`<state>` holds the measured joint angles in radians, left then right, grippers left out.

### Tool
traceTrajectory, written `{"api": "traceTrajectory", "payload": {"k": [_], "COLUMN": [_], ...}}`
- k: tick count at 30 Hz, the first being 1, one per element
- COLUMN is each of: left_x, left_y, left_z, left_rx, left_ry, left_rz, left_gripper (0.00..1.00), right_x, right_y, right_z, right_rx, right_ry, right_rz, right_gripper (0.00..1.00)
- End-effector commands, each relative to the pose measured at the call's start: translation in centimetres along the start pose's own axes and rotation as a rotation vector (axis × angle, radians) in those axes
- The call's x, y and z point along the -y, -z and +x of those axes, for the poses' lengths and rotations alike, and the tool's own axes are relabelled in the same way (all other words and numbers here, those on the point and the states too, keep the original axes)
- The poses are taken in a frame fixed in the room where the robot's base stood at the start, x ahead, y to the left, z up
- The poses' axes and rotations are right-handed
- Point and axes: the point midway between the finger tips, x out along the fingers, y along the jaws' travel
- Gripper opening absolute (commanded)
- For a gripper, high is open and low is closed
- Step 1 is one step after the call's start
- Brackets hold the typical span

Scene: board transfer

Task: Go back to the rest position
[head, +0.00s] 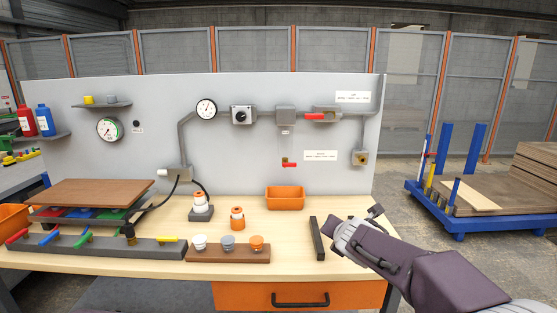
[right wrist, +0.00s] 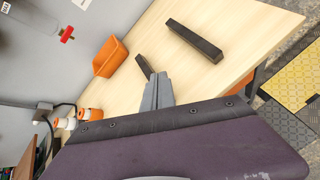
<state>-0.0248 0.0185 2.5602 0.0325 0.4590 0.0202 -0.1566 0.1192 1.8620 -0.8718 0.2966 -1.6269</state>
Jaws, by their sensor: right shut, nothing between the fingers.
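My right arm reaches in from the lower right in the head view. Its gripper (head: 375,211) is over the right end of the workbench (head: 290,285), to the right of a black bar (head: 317,238). My left gripper is not in view.
An orange bin (head: 285,198) stands against the grey panel (head: 260,150). A brown block (head: 228,254) with several knobs is at the front. A brown board (head: 95,192) lies over coloured trays at left. A blue cart (head: 470,220) stands at right.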

Motion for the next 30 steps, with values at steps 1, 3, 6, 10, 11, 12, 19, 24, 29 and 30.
{"api": "traceTrajectory", "payload": {"k": [1, 3, 6, 10, 11, 12, 19, 24, 29, 30], "left_x": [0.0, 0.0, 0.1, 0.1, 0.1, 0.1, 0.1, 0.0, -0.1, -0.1], "left_y": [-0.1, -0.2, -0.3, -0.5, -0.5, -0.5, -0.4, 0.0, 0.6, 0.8], "left_z": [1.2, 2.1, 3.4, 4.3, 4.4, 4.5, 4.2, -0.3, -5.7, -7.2], "left_rx": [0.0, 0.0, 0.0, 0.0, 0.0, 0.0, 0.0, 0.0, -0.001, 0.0], "left_ry": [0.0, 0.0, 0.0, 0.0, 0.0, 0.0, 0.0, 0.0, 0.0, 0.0], "left_rz": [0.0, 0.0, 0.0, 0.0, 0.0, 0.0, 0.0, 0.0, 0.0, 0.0], "left_gripper": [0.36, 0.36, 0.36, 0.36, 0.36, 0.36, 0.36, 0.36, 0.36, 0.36], "right_x": [2.5, 6.2, 12.2, 18.4, 19.4, 20.5, 22.9, 20.9, 18.7, 18.1], "right_y": [2.2, 5.5, 11.7, 19.9, 21.6, 23.6, 30.7, 27.4, 23.4, 22.3], "right_z": [0.7, 1.1, 0.8, -1.6, -2.4, -3.5, -8.3, -10.8, -13.8, -14.7], "right_rx": [-0.033, -0.09, -0.164, -0.188, -0.179, -0.158, 0.106, 0.211, 0.209, 0.209], "right_ry": [0.042, 0.121, 0.287, 0.559, 0.625, 0.712, 1.108, 1.142, 1.14, 1.139], "right_rz": [0.089, 0.273, 0.645, 1.193, 1.311, 1.467, 2.187, 2.347, 2.344, 2.344], "right_gripper": [0.0, 0.0, 0.0, 0.0, 0.0, 0.0, 0.0, 0.0, 0.0, 0.0]}}
